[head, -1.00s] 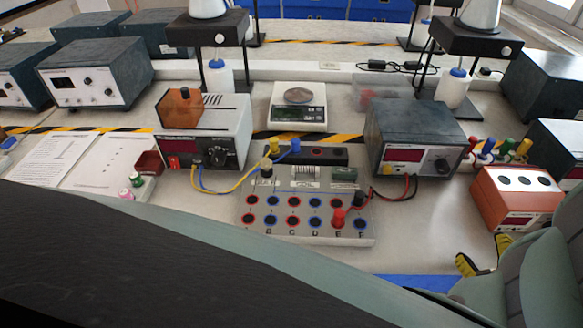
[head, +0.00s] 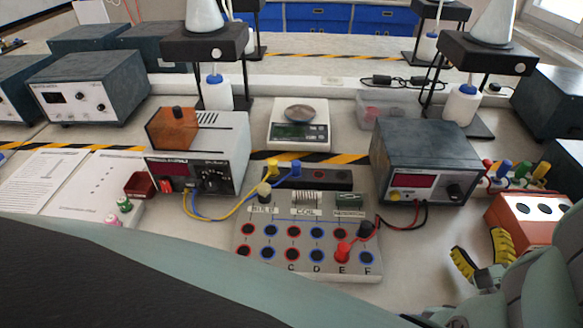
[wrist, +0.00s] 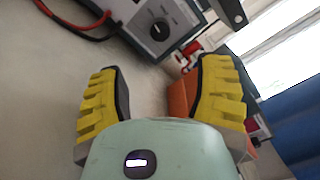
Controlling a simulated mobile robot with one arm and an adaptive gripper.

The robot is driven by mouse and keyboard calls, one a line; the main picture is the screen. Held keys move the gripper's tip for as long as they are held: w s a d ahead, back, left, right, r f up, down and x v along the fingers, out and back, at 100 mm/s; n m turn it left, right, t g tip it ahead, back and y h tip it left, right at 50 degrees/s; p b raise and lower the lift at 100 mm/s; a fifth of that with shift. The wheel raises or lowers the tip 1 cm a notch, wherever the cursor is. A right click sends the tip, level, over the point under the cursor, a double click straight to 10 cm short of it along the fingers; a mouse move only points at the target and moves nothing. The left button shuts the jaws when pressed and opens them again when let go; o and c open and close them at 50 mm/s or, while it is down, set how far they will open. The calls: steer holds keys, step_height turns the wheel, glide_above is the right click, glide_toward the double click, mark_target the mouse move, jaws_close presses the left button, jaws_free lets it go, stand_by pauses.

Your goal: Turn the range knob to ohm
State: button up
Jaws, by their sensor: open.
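A meter (head: 215,140) with a pale case and a red display stands left of centre in the head view. Its dark round range knob (head: 211,180) is on the right of its front face; its markings and pointer are too small to read. My gripper (head: 483,253) is at the lower right, far from that knob. Its yellow-padded fingers are apart with nothing between them, as the wrist view (wrist: 160,85) also shows. Ahead of the fingers in the wrist view is a different knob (wrist: 160,32), on the dark power supply (head: 425,150) at the right.
A terminal board (head: 305,235) with blue, yellow, red and black leads lies between meter and supply. An orange box (head: 525,212) sits close to my gripper. A balance (head: 298,125) and stands are behind.

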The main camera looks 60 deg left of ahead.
mark_target(457, 197)
steer(key=x, duration=1)
steer(key=shift+w+a, duration=0.1)
steer(key=shift+a, duration=0.3)
steer(key=shift+b+x, duration=0.45)
steer(key=shift+x, duration=0.75)
steer(key=shift+d, duration=0.1)
steer(key=shift+c, duration=0.2)
jaws_close()
